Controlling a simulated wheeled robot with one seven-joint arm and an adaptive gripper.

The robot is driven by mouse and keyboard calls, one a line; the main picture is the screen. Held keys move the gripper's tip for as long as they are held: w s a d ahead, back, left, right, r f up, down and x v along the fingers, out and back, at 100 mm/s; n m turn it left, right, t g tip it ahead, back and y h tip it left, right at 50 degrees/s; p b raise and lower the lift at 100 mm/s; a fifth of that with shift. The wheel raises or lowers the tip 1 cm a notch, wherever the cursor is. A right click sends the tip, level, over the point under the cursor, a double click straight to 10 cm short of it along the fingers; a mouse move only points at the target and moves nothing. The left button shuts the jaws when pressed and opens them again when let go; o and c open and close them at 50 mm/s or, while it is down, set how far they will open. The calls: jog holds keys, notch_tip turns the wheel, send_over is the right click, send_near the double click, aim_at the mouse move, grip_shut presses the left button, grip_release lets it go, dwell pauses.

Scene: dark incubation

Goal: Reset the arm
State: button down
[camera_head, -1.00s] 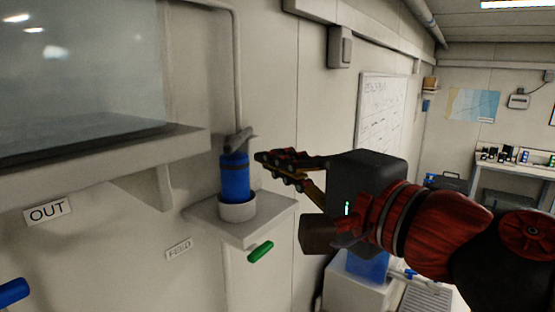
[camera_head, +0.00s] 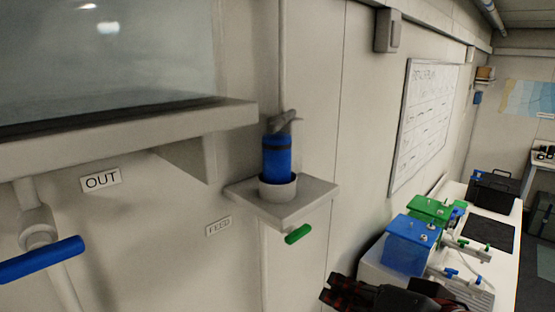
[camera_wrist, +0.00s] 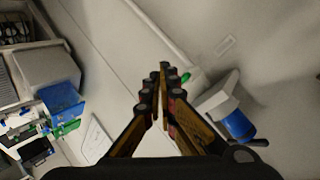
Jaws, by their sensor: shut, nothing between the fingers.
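My gripper (camera_wrist: 163,72) shows in the wrist view with its two yellow-brown and black fingers drawn together at the tips, holding nothing. In the head view only a red and dark part of my arm (camera_head: 375,297) shows at the bottom edge. A blue cylinder (camera_head: 277,158) stands upright in a white cup (camera_head: 278,188) on a small wall shelf (camera_head: 317,192). The cylinder also shows in the wrist view (camera_wrist: 239,126), right of my fingers and apart from them.
A green handle (camera_head: 298,234) is under the shelf, and a blue handle (camera_head: 40,260) is at lower left. A tank ledge (camera_head: 120,132) juts out at left. A bench (camera_head: 375,272) at right bears a blue box (camera_head: 408,245), a green box (camera_head: 430,208) and a black case (camera_head: 492,190).

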jog(key=s+d+f+n+g+h+b, duration=0.1)
jog(key=d+f+g+b, duration=0.1)
jog(key=f, duration=0.8)
jog(key=s+d+f+n+g+h+b, duration=0.1)
jog(key=d+f+b, duration=0.3)
jog(key=f, duration=0.6)
jog(key=s+d+f+n+g+h+b, duration=0.2)
jog(key=d+f+h+b, duration=0.1)
jog(key=f, duration=0.7)
jog(key=shift+d+f+g, duration=0.3)
jog(key=shift+f, duration=0.1)
jog(key=c, duration=2.5)
grip_release()
jog(key=shift+r, duration=0.1)
jog(key=shift+c, duration=0.2)
